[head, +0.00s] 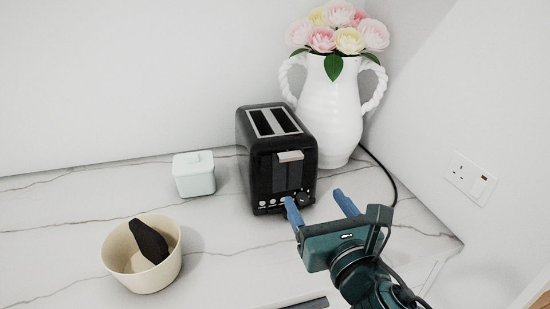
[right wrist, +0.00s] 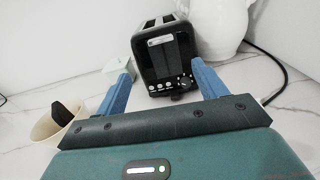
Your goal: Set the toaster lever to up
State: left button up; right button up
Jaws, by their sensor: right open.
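A black two-slot toaster (head: 275,160) stands on the marble counter near the back wall, and it also shows in the right wrist view (right wrist: 157,62). Its silver lever (head: 290,156) is high on the front face, near the top of the dark slot; the lever also shows in the right wrist view (right wrist: 161,40). A knob and small buttons are low on the front. My right gripper (head: 318,196) is open and empty, in front of the toaster's lower front with its blue fingers pointing toward it. I see no finger on the lever. My left gripper is out of view.
A white vase (head: 330,108) with flowers stands behind the toaster on the right. A small pale lidded box (head: 194,178) is to its left. A cream bowl (head: 120,262) with a dark object (head: 149,240) sits front left. A wall socket (head: 469,176) is on the right, and a black cord (head: 379,166) runs along the counter.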

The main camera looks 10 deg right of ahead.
aim_at(292, 159)
jog(key=w, duration=1.1)
jog(key=shift+w+a+r+p, duration=0.15)
jog(key=shift+w+r+p, duration=0.1)
jog(key=shift+w+p, duration=0.15)
jog(key=shift+w, duration=0.65)
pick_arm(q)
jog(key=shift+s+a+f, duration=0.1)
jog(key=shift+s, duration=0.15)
pick_arm(e)
jog(key=shift+c, duration=0.3)
